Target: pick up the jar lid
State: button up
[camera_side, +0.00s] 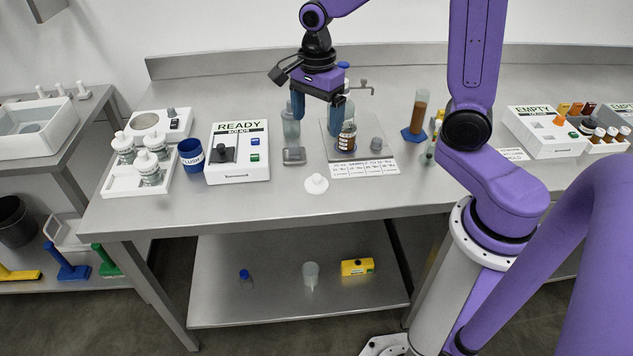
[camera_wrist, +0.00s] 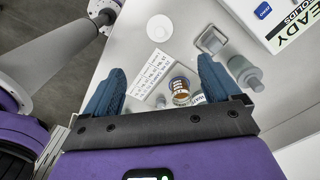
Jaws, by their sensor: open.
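A flat white round disc with a raised knob (camera_side: 316,184), which looks like the jar lid, lies on the bench near its front edge. It also shows in the wrist view (camera_wrist: 159,27), beyond the fingertips. My gripper (camera_side: 318,110) is open and empty above the bench, pointing down, behind and above the disc. Its two blue fingers also show in the wrist view (camera_wrist: 162,68). A small brown jar (camera_side: 347,138) with a label stands just below the right finger in the side view. It also shows between the fingers in the wrist view (camera_wrist: 180,86).
The white READY box (camera_side: 238,168) is to the left.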

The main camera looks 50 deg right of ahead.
aim_at(316, 176)
notch_tip(316, 176, down, 17)
jog(key=shift+a+r, duration=0.1)
jog(key=shift+r, duration=0.05)
jog(key=c, duration=1.1)
